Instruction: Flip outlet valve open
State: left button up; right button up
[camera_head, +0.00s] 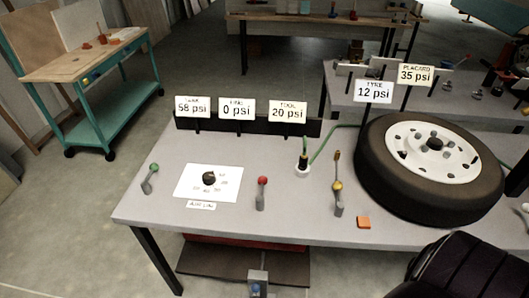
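A grey workbench (240,222) carries two small levers. The lever with a green knob (150,178) is at the left end and leans slightly right. The lever with a red knob (262,193) stands nearly upright, right of a white dial card (190,184) with a black knob (209,178). No readable label tells which lever is the outlet valve. Signs read 58 psi (193,107), LINE 0 psi (237,110) and TOOL 20 psi (288,112). Neither of my grippers shows clearly.
A tyre (375,175) lies on the bench's right, by signs reading 12 psi (373,91) and 35 psi (416,75). A brass-tipped tool (337,185), a green hose (321,144) and an orange block (363,222) are nearby. A dark shape fills the lower right corner.

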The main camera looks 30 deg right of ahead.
aim_at(262, 180)
jog(key=z, duration=1)
